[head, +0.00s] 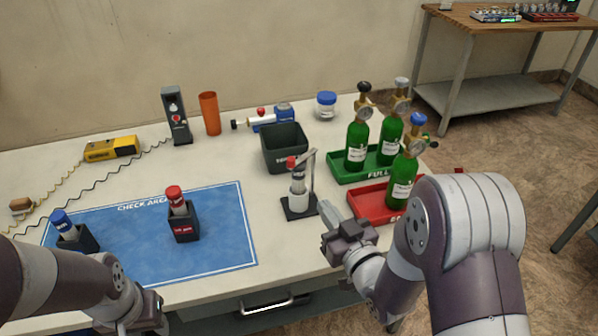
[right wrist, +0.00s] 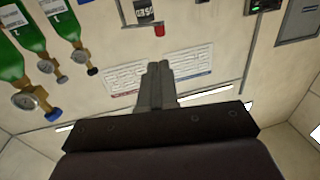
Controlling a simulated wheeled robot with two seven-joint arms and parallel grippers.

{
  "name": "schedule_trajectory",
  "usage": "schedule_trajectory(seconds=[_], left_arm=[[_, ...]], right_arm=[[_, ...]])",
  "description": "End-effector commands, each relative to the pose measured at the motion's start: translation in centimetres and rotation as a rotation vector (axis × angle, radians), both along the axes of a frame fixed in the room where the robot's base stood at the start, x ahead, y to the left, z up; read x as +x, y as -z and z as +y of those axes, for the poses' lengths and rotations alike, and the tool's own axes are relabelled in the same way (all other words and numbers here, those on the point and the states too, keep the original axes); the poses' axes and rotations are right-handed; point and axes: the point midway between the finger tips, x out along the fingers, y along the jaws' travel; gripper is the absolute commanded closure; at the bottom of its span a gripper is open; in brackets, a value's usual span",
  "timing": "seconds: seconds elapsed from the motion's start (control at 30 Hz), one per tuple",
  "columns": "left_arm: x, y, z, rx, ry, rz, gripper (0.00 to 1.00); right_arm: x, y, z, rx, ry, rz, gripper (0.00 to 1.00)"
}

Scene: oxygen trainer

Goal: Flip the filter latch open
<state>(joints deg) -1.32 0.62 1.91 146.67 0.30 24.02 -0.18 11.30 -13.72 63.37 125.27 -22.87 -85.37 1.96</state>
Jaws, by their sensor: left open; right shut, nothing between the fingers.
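The filter stand (head: 299,207) has a dark base with a white-grey, red-topped filter (head: 298,178) upright in it. A thin grey latch arm (head: 311,172) rises on its right side, with its upper end close to the red top. I cannot tell whether it touches the filter. My right gripper (head: 328,212) is shut and empty, just right of and in front of the stand, apart from it. Its closed fingers also show in the right wrist view (right wrist: 158,75). My left gripper (head: 150,312) is low at the front left, partly hidden; it is open, away from the stand.
A dark bin (head: 284,148) stands behind the filter stand. Green bottles (head: 357,145) stand in a green tray (head: 345,177) and a red tray (head: 366,205) to the right, close to my right arm. A blue mat (head: 225,235) with two holders lies to the left.

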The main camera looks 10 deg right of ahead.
Motion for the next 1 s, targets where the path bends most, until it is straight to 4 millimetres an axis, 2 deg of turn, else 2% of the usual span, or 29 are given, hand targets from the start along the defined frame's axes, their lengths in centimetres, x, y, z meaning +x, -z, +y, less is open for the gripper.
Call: schedule_trajectory(seconds=[0.4,0.6,0.8,1.0], left_arm=[[0.0,-0.6,0.0,0.0,0.0,0.0,0.57],[0.0,-0.9,0.0,0.0,0.0,0.0,0.57],[0.0,-1.0,0.0,0.0,0.0,0.0,0.57],[0.0,-1.0,0.0,0.0,0.0,0.0,0.57]], right_arm=[[8.3,-0.1,1.7,0.0,-0.001,-0.001,1.0],[11.6,-0.1,2.4,0.001,0.0,0.0,1.0],[12.9,0.0,2.7,0.001,0.0,0.0,1.0],[13.0,0.0,2.7,0.0,0.0,0.001,1.0]])
